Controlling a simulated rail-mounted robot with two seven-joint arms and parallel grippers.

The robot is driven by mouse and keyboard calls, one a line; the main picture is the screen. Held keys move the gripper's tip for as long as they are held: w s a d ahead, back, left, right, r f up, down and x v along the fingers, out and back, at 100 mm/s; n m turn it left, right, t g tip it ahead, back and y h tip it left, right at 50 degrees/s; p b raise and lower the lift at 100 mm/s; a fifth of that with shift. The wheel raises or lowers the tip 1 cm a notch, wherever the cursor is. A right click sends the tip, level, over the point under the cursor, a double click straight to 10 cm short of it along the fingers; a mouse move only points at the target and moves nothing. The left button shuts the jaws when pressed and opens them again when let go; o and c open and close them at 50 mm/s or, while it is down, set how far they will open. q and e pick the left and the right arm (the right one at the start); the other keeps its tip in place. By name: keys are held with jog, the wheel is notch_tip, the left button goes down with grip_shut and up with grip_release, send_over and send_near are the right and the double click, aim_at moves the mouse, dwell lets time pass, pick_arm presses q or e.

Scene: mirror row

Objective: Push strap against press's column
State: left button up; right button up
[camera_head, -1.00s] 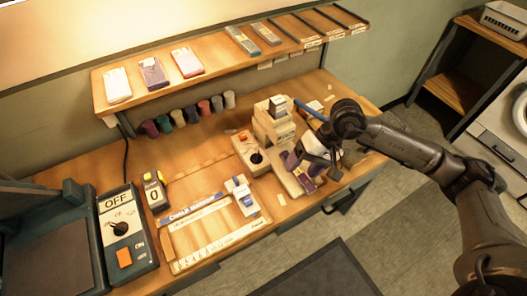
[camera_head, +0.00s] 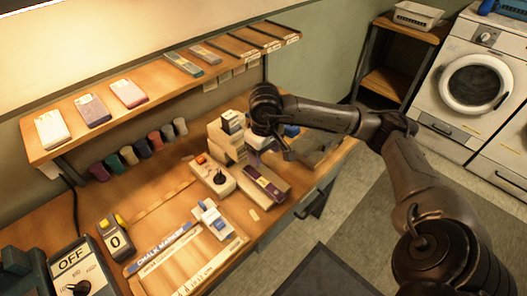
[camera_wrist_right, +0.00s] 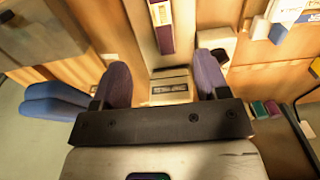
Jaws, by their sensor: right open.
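The purple strap (camera_head: 264,184) lies flat along the bed of the beige press (camera_head: 277,203). In the wrist view its labelled part (camera_wrist_right: 163,28) runs out of the top edge. The press's column (camera_head: 226,140) rises behind the strap's far end. My right gripper (camera_head: 266,151) is open over the press, close to the column. In the wrist view my right gripper (camera_wrist_right: 162,76) has its purple-padded fingers spread, with a beige press part (camera_wrist_right: 169,88) visible between them. Whether the strap touches the column is hidden. My left gripper is out of view.
A switch box with a black knob (camera_head: 217,177) stands left of the press. A blue-and-white tool (camera_head: 212,219) lies in front of it. A blue handle (camera_wrist_right: 55,102) is beside the right gripper. Rolled straps (camera_head: 142,149) line the wall, under a shelf (camera_head: 190,85).

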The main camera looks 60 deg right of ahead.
aim_at(265, 183)
notch_tip(265, 183, down, 14)
jog(key=shift+r, duration=0.15)
dwell(0.5)
jog(key=shift+c, duration=0.4)
